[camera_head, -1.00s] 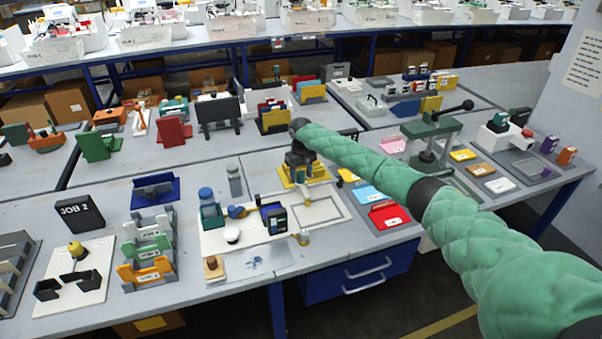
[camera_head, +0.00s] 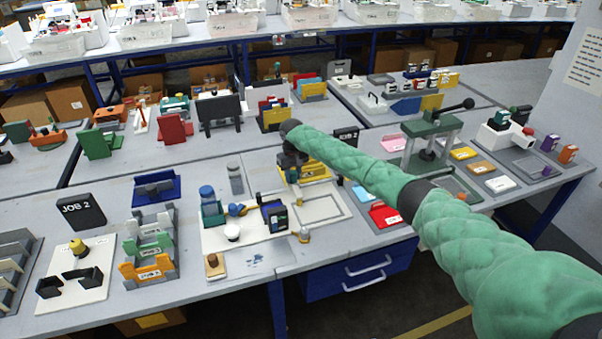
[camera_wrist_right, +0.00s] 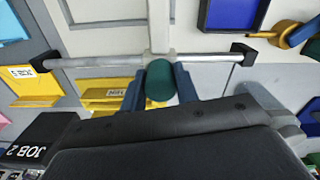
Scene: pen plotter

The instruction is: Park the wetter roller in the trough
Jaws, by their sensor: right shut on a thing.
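My right gripper (camera_head: 292,168) is at the back of the white board (camera_head: 240,243) in the head view. In the right wrist view, its blue fingers (camera_wrist_right: 159,85) are shut on a round green grip (camera_wrist_right: 159,78). A long pale bar (camera_wrist_right: 100,62) with black ends runs across just beyond the grip. I cannot tell if grip and bar are joined, or if they are the wetter roller. A small teal holder (camera_head: 213,217) with a blue-capped bottle stands on the board's left. I cannot tell whether it is the trough. My left gripper is not in view.
A dark blue upright device (camera_head: 273,215) and a white cup (camera_head: 232,232) stand on the board. A yellow piece (camera_head: 315,172) is beside my right gripper. A black sign (camera_head: 346,139) stands close behind my right forearm. A red tray (camera_head: 384,215) lies to the right.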

